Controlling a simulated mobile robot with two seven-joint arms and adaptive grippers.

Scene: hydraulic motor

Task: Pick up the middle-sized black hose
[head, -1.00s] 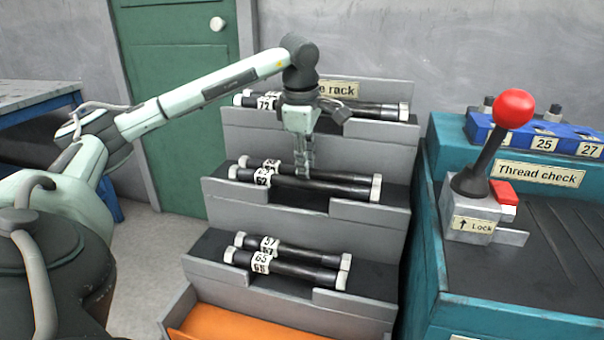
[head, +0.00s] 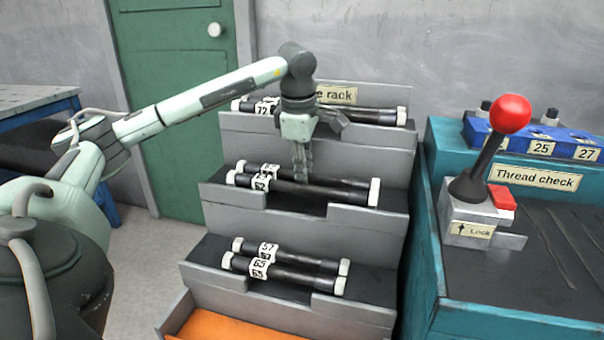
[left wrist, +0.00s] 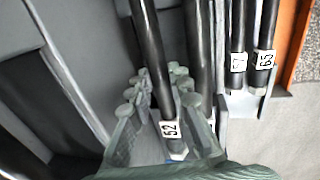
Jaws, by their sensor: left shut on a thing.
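The middle step of the hose rack holds two black hoses with white ends and white number labels. My left gripper (head: 303,178) points straight down at the middle of this pair. In the left wrist view its fingers (left wrist: 160,100) are shut around a black hose labelled 52 (left wrist: 148,35), which looks like the rear one of the pair. The front hose (head: 335,193) lies close beside it, and its label is partly hidden by a finger in the wrist view. The held hose still lies at step level. My right gripper is not in view.
The rack's upper step holds long hoses (head: 375,115), and its lower step holds shorter hoses (head: 290,272). Low grey front walls (head: 368,220) edge the steps. An orange bin (head: 225,328) is at the bottom. The teal thread check bench (head: 433,230) with a red-knobbed lever (head: 510,113) stands right.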

